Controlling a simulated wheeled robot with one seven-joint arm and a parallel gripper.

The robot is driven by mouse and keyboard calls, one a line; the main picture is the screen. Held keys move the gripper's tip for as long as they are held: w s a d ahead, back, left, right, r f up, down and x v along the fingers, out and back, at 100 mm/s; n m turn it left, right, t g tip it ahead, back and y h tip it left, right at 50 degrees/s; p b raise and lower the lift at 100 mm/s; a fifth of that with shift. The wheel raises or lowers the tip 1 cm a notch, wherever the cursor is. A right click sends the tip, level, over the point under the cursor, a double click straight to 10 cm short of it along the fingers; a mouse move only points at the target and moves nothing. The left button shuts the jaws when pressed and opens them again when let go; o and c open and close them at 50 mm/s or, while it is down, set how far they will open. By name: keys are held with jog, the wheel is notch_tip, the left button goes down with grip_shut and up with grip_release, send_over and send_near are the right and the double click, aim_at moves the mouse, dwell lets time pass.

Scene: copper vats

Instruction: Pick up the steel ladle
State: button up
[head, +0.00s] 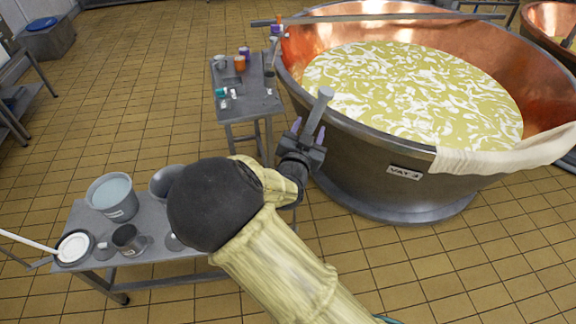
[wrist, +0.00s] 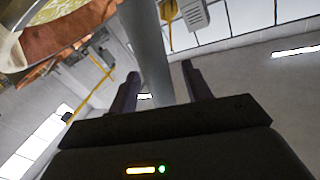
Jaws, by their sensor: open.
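My gripper (head: 313,134) is in front of the vat's near left side, its purple-tipped fingers apart. A plain grey rod (head: 322,104) shows between the fingers in the head view, with a rounded upper end. In the wrist view the same grey rod (wrist: 151,45) runs between the two open fingers (wrist: 160,82), with a gap to the right finger. It looks like a steel handle, but no ladle bowl shows on it, so I cannot tell for sure that it is the steel ladle. Its lower end is hidden by my gripper.
The copper vat (head: 400,172) of curds fills the right side. A small table (head: 250,108) with cups and bottles stands behind my gripper. A low bench (head: 190,250) at lower left holds a bucket (head: 112,198), a mug (head: 128,240) and a round dish. Tiled floor is clear between.

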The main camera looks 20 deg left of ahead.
grip_shut()
dwell(0.3)
notch_tip(320, 180, up, 10)
jog(key=shift+r+b, duration=0.1)
jog(key=shift+b, duration=0.3)
dwell(0.6)
notch_tip(320, 180, up, 7)
jog(key=p, duration=0.6)
dwell(0.3)
